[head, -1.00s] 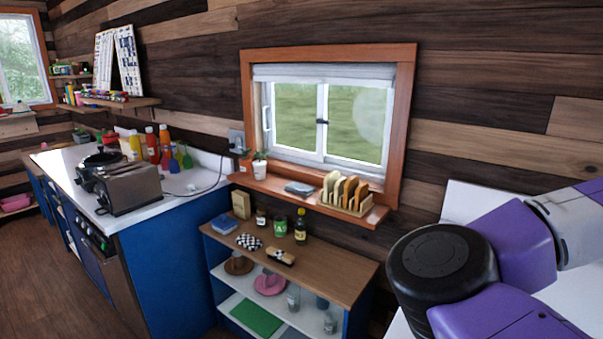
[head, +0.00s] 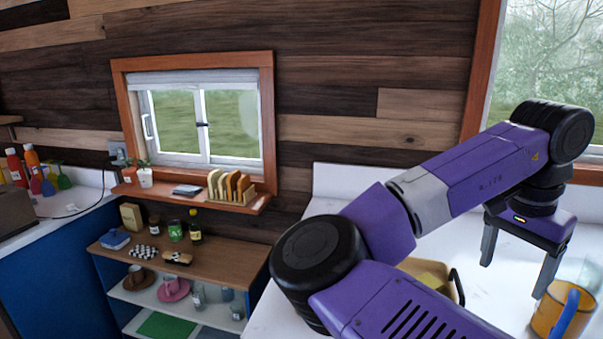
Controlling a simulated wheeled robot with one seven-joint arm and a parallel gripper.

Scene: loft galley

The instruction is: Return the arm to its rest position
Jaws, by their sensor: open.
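My purple and black arm reaches across the right half of the head view, bent at the elbow. My gripper (head: 517,270) points down over the white counter (head: 330,190) at the right. Its two grey fingers are apart and nothing shows between them. A yellow-orange mug (head: 549,317) with a blue handle stands just right of and nearer than the right fingertip. I cannot tell whether they touch.
A container (head: 455,286) with something yellow in it stands on the counter, partly hidden behind my arm. A wooden shelf unit (head: 232,254) holds jars, cups and small items. A toast rack (head: 232,195) stands on the windowsill (head: 150,192). The counter's back stretch looks clear.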

